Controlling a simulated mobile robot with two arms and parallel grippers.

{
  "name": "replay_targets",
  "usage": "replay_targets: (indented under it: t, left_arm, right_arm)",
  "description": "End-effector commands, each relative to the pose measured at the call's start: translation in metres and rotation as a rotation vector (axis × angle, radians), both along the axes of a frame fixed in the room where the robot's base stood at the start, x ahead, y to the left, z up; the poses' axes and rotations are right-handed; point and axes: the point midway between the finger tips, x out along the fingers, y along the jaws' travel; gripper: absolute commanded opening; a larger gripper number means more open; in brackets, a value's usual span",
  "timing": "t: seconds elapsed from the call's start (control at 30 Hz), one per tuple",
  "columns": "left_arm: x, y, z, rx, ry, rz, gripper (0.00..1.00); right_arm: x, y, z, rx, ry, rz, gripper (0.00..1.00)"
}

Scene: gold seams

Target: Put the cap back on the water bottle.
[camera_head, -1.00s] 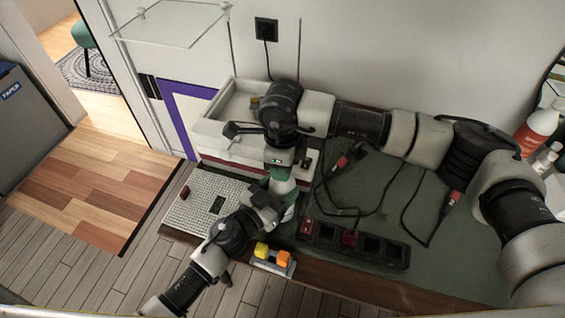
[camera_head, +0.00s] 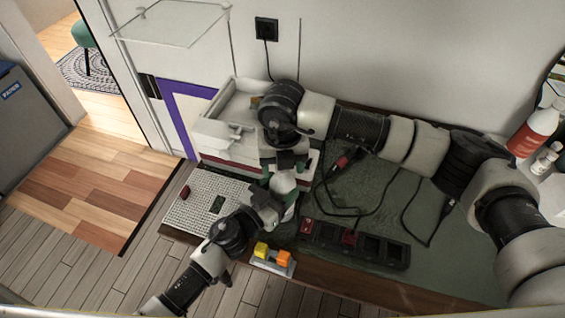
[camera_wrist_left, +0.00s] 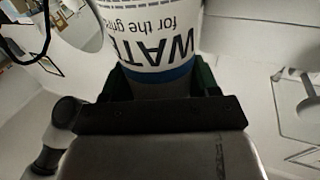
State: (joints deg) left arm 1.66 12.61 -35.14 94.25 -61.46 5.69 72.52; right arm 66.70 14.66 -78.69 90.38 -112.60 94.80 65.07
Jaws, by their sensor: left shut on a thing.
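The white water bottle (camera_wrist_left: 150,35) with dark lettering and a blue band fills the top of the left wrist view. My left gripper (camera_wrist_left: 155,85) is shut on it, with green finger pads on both sides. In the head view the bottle (camera_head: 283,184) stands roughly upright, partly hidden by my left gripper (camera_head: 274,200). My right gripper (camera_head: 284,165) points down over the bottle's top, with green parts showing on both sides. The cap is hidden, and I cannot tell whether the right fingers are open or shut.
A white open box (camera_head: 212,102) stands behind the grippers. A perforated light mat (camera_head: 190,220) lies left with a small red item (camera_head: 185,192). A holder with yellow and orange blocks (camera_head: 284,257) is at the front edge. A black socket strip (camera_head: 390,250) and loose cables lie right.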

Motion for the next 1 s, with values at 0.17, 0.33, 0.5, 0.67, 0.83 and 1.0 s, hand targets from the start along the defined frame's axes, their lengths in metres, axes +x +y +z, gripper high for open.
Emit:
replay_targets:
  t: [0.17,0.33,0.5,0.67,0.83,1.0]
  left_arm:
    - [0.0,0.0,0.0,-0.001,0.001,0.0,0.0]
    - [0.0,0.0,0.0,-0.001,0.001,0.0,0.0]
    - [0.0,0.0,0.0,-0.001,0.001,0.0,0.0]
    - [0.0,0.0,0.0,-0.001,0.001,0.0,0.0]
    - [0.0,0.0,0.0,-0.001,0.001,0.0,0.0]
    - [0.0,0.0,0.0,-0.001,0.001,0.0,0.0]
  right_arm:
    - [0.0,0.0,0.0,0.0,0.0,0.001,0.64]
    - [0.0,0.0,0.008,0.001,-0.002,0.002,0.64]
    - [0.001,0.0,0.038,0.001,-0.004,0.003,0.64]
    - [0.001,0.0,0.074,0.001,-0.004,0.002,0.64]
    - [0.001,0.0,0.103,0.0,-0.002,0.002,0.64]
    - [0.0,0.0,0.118,0.0,0.0,0.001,0.64]
